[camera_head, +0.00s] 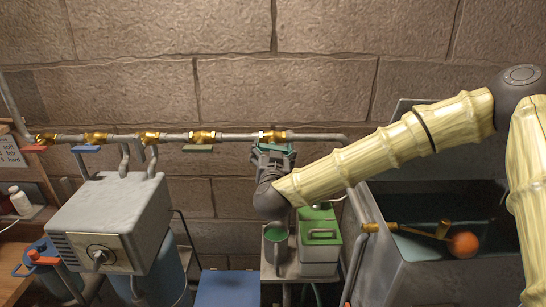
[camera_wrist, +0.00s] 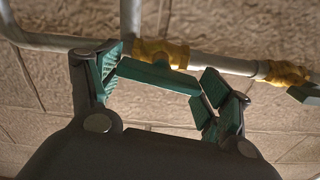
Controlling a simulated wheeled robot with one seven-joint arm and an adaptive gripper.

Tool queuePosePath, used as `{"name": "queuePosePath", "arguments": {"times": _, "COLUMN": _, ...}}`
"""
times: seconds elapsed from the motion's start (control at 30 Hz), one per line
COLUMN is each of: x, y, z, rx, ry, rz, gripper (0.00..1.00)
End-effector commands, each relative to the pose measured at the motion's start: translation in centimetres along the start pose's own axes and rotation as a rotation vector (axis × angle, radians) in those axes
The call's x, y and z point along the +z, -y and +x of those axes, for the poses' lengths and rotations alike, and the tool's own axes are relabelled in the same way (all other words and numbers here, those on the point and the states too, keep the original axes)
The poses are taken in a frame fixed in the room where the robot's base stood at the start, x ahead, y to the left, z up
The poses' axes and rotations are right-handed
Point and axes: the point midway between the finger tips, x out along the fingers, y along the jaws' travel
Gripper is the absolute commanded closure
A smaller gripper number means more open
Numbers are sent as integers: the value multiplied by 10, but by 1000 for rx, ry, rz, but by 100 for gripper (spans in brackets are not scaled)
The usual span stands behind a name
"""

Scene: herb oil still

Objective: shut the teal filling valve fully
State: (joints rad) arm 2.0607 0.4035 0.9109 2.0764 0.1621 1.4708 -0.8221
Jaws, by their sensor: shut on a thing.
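The teal filling valve has a brass body (camera_head: 273,135) on the horizontal pipe along the back wall, and a flat teal lever below it. In the wrist view the lever (camera_wrist: 158,77) lies roughly parallel to the pipe, just under the brass body (camera_wrist: 160,52). My gripper (camera_head: 274,157) reaches up to the valve from below. In the wrist view its green-padded fingers stand at the two ends of the lever, and the gripper (camera_wrist: 160,82) is shut on it. In the head view the fingers partly hide the lever.
Other valves with a red handle (camera_head: 33,148), blue handle (camera_head: 86,148) and olive handle (camera_head: 197,149) sit left on the pipe. A grey boxy unit (camera_head: 115,215) stands lower left. A green canister (camera_head: 319,235) and mug (camera_head: 277,240) stand below my gripper. A tank (camera_head: 440,275) with an orange ball (camera_head: 463,245) is right.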

Motion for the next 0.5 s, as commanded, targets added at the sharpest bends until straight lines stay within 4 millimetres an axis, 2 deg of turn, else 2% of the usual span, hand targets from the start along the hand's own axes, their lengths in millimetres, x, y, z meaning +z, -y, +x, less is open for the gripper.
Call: {"name": "queuePosePath", "arguments": {"times": 0.5, "x": 4, "y": -1, "z": 1, "rx": -2, "ry": -7, "rz": 476, "gripper": 46}}
